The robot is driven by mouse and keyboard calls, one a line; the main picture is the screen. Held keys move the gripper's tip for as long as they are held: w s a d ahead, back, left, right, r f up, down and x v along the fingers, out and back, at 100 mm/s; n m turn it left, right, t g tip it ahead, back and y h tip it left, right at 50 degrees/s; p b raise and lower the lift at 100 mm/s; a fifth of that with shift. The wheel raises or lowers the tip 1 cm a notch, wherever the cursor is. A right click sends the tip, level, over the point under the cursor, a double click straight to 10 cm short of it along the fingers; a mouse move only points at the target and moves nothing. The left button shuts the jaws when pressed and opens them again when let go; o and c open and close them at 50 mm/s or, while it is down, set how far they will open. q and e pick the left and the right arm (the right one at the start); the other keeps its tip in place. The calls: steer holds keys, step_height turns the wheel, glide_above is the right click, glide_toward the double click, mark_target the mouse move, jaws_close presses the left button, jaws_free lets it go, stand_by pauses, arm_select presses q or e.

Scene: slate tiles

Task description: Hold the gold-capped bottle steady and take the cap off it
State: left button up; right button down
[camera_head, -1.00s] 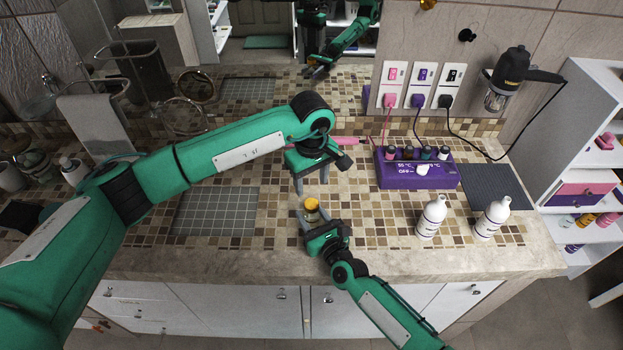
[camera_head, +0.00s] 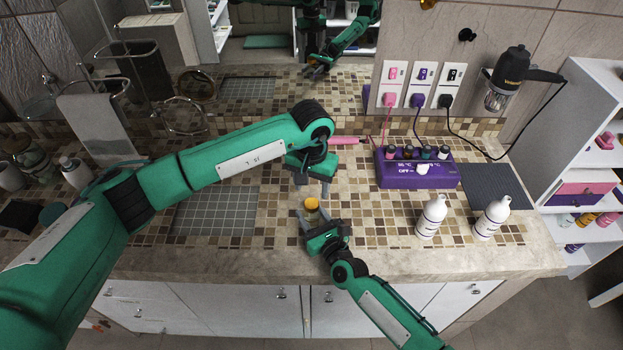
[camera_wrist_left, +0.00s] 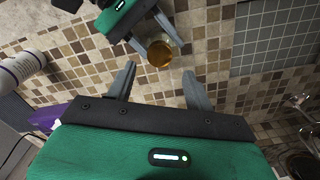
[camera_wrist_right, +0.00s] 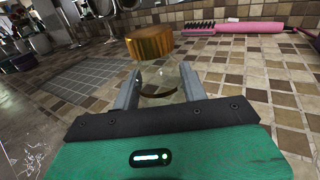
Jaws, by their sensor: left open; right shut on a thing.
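The gold-capped bottle stands upright on the tiled counter near its front edge. Its gold cap (camera_head: 312,203) is on top, and the cap also shows in the left wrist view (camera_wrist_left: 160,53) and the right wrist view (camera_wrist_right: 150,42). The clear glass body (camera_wrist_right: 160,80) is between the fingers of my right gripper (camera_head: 318,221), which is shut on it below the cap. My left gripper (camera_head: 312,188) is open and empty, above and behind the bottle. In the left wrist view its fingers (camera_wrist_left: 160,88) point toward the bottle, apart from the cap.
Two white bottles (camera_head: 431,217) (camera_head: 492,217) stand to the right. A purple box (camera_head: 418,173) with several small bottles is behind them. A pink brush (camera_head: 345,140) lies behind my left gripper. A grey grid mat (camera_head: 215,211) lies flat at left.

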mark_target(312, 203)
arm_select(q)
step_height(312, 203, down, 6)
steer(key=shift+r, duration=0.1)
steer(key=shift+c, duration=0.2)
